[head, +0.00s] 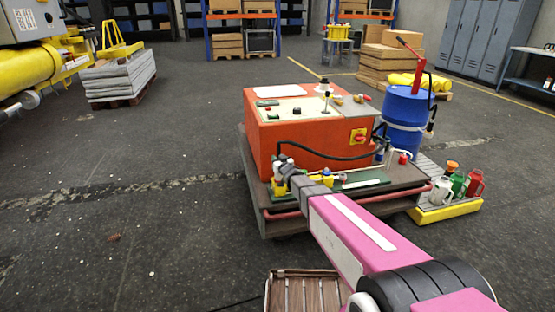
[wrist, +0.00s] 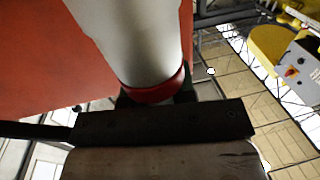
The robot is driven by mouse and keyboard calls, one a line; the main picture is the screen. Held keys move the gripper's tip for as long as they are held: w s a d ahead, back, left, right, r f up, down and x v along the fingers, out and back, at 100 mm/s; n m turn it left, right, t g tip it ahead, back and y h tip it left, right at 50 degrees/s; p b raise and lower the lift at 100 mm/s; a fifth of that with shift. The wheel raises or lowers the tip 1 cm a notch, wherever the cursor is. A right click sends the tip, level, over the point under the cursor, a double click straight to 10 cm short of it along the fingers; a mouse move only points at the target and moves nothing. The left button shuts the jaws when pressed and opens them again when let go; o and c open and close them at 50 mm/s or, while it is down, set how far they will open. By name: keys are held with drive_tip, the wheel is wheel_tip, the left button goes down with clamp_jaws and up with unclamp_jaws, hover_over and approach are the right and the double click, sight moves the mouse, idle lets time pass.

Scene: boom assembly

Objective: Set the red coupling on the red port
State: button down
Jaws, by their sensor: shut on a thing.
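My gripper (head: 281,176) is at the front left of the orange power unit, above the low shelf of its cart. In the wrist view a pale grey cylinder with a red band (wrist: 155,88), which looks like the red coupling, stands at the dark jaw of my gripper (wrist: 160,122). The jaws are shut on it. In the head view the held part is tiny and partly hidden by the gripper. I cannot pick out the red port for certain. A small red-topped fitting (head: 404,158) is at the shelf's right end, apart from my gripper.
The orange power unit (head: 300,130) stands close behind my gripper. A black hose (head: 330,156) loops across its front. A blue drum (head: 405,108) and a yellow-edged tray of cans (head: 445,211) are to the right.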

drive_tip(key=shift+f, duration=0.15)
drive_tip(key=c, duration=1.2)
unclamp_jaws()
drive_tip(key=shift+s, duration=0.1)
drive_tip(key=v, duration=1.1)
